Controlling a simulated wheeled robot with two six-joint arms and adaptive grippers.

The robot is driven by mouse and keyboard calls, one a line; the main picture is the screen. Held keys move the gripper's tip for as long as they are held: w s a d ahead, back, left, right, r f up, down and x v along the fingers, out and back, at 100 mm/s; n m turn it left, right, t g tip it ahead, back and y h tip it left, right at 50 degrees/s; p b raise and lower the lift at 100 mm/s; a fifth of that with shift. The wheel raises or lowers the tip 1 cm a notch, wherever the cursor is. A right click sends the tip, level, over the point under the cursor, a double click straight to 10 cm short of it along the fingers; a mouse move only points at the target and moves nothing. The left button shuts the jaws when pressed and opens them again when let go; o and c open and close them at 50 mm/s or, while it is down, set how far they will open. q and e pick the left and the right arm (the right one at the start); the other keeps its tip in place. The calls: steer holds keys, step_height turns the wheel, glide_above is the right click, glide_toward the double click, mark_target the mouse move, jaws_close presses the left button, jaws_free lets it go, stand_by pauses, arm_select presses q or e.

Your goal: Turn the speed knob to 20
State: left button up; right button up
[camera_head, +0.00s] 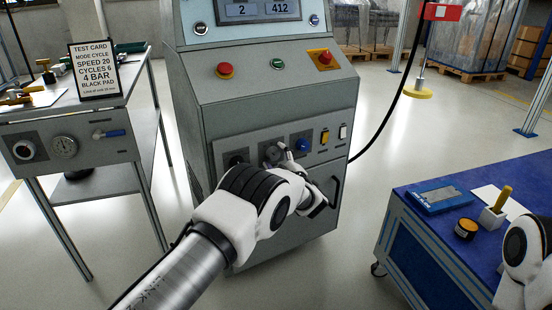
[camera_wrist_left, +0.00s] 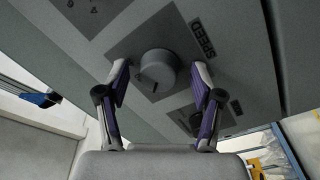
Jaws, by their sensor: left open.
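A grey round knob (camera_wrist_left: 157,68) with a dark pointer mark sits on a dark square plate in the left wrist view. My left gripper (camera_wrist_left: 158,78) is open, with one finger on each side of the knob; I cannot tell whether they touch it. In the head view my left gripper (camera_head: 284,158) reaches the lower panel of the grey cabinet (camera_head: 225,110) and partly covers the knob there. The knob's scale is too small to read. The test card (camera_head: 97,70) on the left reads SPEED 20. My right gripper is out of view; only part of that arm shows.
Beside the knob are a black knob (camera_head: 236,160), a blue button (camera_head: 302,145) and yellow (camera_head: 324,137) and white (camera_head: 343,132) switches. A black handle (camera_head: 338,190) juts out below. A blue-topped bench (camera_head: 415,205) stands right, a grey table (camera_head: 95,125) left.

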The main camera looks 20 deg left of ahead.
arm_select(q)
steer(key=v, duration=0.8)
steer(key=s+a+f+m+g+h, duration=0.1)
steer(key=s+a+f+m, duration=0.1)
steer(key=s+a+f, duration=0.35)
steer(key=s+a+f+m+g, duration=0.1)
steer(key=s+a+f+m, duration=0.1)
steer(key=a+f, duration=0.55)
steer(key=s+f+m+g+h, duration=0.35)
steer(key=s+f, duration=0.45)
steer(key=s, duration=0.4)
steer(key=s+f+m+g+h, duration=0.4)
steer(key=s+f, duration=0.4)
steer(key=s, duration=0.4)
steer(key=s+d+m+g+h, duration=0.2)
steer(key=s+d+m, duration=0.1)
steer(key=s, duration=0.6)
steer(key=s+d+m+g+h, duration=0.2)
steer(key=s+d+m, duration=0.1)
steer(key=s, duration=0.6)
step_height(320, 180, up, 32)
steer(key=p, duration=3.2)
steer(key=shift+s+m, duration=0.2)
steer(key=shift+m, duration=0.25)
steer(key=shift+d+r, duration=0.1)
steer(key=shift+d, duration=0.05)
